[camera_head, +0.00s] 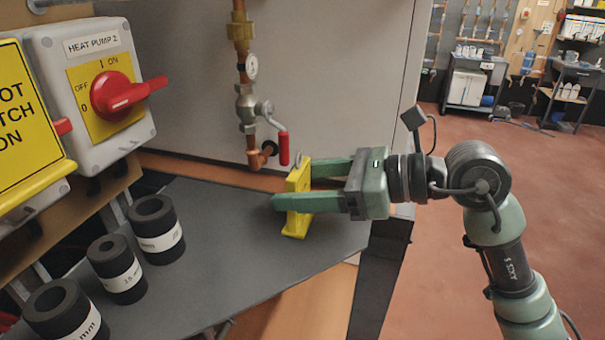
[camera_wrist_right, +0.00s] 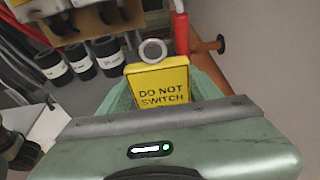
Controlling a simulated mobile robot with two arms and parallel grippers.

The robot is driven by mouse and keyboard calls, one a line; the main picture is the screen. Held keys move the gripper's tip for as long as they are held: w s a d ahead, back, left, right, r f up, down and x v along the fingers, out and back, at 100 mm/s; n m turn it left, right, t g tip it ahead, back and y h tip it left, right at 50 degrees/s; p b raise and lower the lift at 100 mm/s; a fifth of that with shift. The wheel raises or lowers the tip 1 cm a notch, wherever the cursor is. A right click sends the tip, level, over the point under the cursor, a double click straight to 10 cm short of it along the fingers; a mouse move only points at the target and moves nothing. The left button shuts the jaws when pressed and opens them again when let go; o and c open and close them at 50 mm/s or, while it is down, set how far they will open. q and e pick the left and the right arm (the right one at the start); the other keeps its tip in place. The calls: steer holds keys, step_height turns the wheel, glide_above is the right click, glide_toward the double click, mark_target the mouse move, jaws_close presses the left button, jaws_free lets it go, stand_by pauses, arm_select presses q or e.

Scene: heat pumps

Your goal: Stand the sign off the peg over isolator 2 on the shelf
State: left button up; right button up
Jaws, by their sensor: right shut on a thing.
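A yellow sign (camera_head: 297,196) stands upright at the right part of the dark grey shelf (camera_head: 215,240). My right gripper (camera_head: 292,185) is shut on it, one finger on each side. Its foot looks to be at the shelf surface; I cannot tell whether it touches. In the right wrist view the sign (camera_wrist_right: 160,84) reads "DO NOT SWITCH" and has a metal ring on top, between my fingers. The isolator labelled HEAT PUMP 2 (camera_head: 92,88) is at upper left with a red handle. Another yellow sign (camera_head: 25,120) hangs at the left edge. My left gripper is not in view.
Several black insulation sleeves (camera_head: 157,229) with white labels stand on the shelf's left part. A copper pipe with a red-handled valve (camera_head: 283,148) comes down just behind the held sign. The middle of the shelf is clear.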

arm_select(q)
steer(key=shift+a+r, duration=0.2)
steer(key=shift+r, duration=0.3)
arm_select(e)
steer(key=shift+f, duration=0.1)
steer(key=shift+d, duration=0.1)
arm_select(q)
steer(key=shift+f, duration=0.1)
arm_select(e)
steer(key=shift+f, duration=0.25)
steer(key=o, duration=1.1)
steer(key=shift+r, duration=0.1)
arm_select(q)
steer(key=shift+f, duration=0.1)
arm_select(e)
steer(key=shift+r, duration=0.1)
